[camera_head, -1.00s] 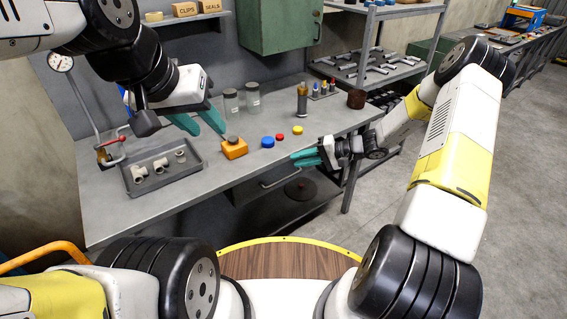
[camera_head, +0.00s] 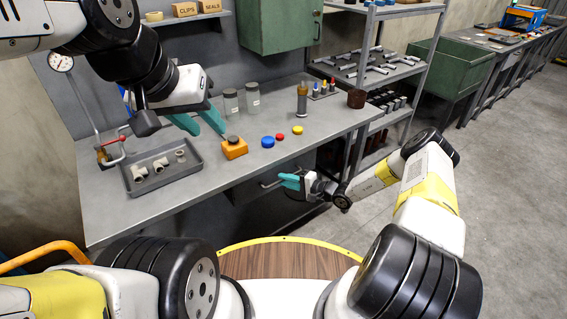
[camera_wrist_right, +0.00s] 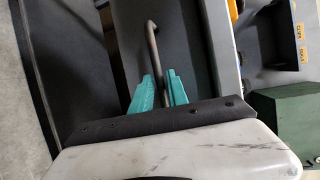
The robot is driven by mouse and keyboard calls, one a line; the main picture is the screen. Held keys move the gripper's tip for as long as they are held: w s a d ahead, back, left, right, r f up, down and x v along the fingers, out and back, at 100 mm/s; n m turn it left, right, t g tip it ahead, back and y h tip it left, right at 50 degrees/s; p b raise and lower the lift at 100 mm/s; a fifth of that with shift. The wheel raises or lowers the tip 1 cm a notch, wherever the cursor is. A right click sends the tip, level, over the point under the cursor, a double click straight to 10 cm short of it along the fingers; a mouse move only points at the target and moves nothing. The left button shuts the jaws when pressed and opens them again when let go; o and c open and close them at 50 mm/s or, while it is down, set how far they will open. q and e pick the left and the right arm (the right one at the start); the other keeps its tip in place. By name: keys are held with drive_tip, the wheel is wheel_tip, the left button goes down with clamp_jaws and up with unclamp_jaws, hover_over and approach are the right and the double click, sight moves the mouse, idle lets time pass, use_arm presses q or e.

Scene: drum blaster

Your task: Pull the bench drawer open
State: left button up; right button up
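The bench drawer (camera_head: 245,192) sits under the front edge of the workbench top and looks shut. Its bar handle (camera_head: 268,184) shows just left of my right gripper (camera_head: 283,181). In the right wrist view the handle (camera_wrist_right: 153,45) runs down between the two teal fingers of my right gripper (camera_wrist_right: 160,90). The fingers stand apart, with a gap showing around the bar, and the drawer front (camera_wrist_right: 185,40) lies beyond them.
The workbench (camera_head: 215,185) carries a grey tray (camera_head: 192,168) of fittings, an orange box (camera_head: 235,149), coloured caps and jars. A shelf rack (camera_head: 395,75) stands right of the bench. The floor at right is clear.

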drive_tip(key=shift+w+a+f, duration=0.1)
drive_tip(key=shift+w+a, duration=0.15)
drive_tip(key=shift+a, duration=0.25)
drive_tip(key=shift+c, duration=0.2)
clamp_jaws()
idle(1.0)
